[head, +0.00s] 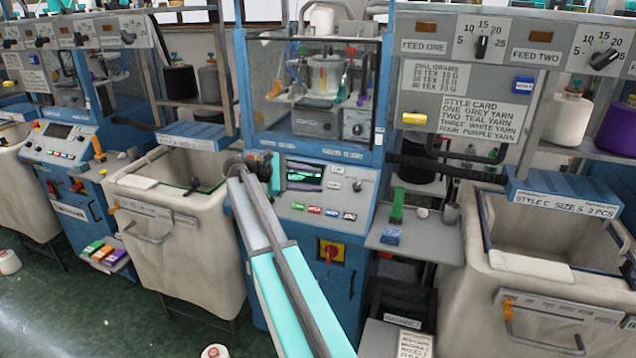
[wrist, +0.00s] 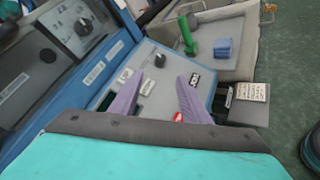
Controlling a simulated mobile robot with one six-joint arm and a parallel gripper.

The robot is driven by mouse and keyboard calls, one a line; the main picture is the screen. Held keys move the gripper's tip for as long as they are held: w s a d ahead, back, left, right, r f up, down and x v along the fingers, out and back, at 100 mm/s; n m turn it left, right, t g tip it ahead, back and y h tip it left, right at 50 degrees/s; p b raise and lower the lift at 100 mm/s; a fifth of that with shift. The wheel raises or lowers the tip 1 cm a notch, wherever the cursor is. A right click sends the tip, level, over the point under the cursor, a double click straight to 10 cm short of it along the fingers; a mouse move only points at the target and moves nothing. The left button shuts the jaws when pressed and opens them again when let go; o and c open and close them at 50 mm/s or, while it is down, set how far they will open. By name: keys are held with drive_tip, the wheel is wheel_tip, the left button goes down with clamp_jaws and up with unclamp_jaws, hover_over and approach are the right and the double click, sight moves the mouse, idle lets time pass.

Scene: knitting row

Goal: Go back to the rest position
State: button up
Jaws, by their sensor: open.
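My gripper (wrist: 158,98) shows in the wrist view with its two purple fingers apart and nothing between them. It hangs over the grey control panel (wrist: 150,90) of the blue machine. In the head view my arm reaches up from the bottom, and its end stands in front of the left part of that panel (head: 318,208). The fingers are hard to make out there. I cannot tell how far the fingertips are from the panel.
A side shelf (head: 425,240) holds a green object (head: 397,205) and a blue block (head: 390,235). Cream bins stand left (head: 190,250) and right (head: 540,310) of the machine. A glazed cabinet (head: 270,80) rises behind. Green floor (head: 40,310) is partly free at left.

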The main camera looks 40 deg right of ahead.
idle(0.5)
drive_tip(key=s+a+f+m+t+y, duration=0.1)
drive_tip(key=s+a+f+t+y, duration=0.15)
drive_tip(key=a+f, duration=0.9)
drive_tip(key=s+a+f+m+t+y, duration=0.15)
drive_tip(key=a+f+y, duration=0.25)
drive_tip(key=a+f, duration=0.75)
drive_tip(key=s+a+f+m+t+y, duration=0.1)
drive_tip(key=s+a+f+m+y, duration=0.1)
drive_tip(key=s+a+f+y, duration=0.5)
drive_tip(key=s+a+f+m, duration=0.2)
drive_tip(key=s+a+f, duration=0.3)
drive_tip(key=a+f, duration=0.55)
drive_tip(key=s+f+g, duration=0.2)
drive_tip(key=s+f, duration=0.3)
drive_tip(key=s, duration=0.3)
drive_tip(key=s+f+g, duration=0.2)
drive_tip(key=s+f, duration=0.4)
drive_tip(key=s, duration=0.3)
drive_tip(key=s+a+f+g, duration=0.1)
drive_tip(key=s+f+g, duration=0.1)
drive_tip(key=s+f, duration=0.3)
drive_tip(key=s, duration=0.4)
drive_tip(key=shift+f, duration=0.35)
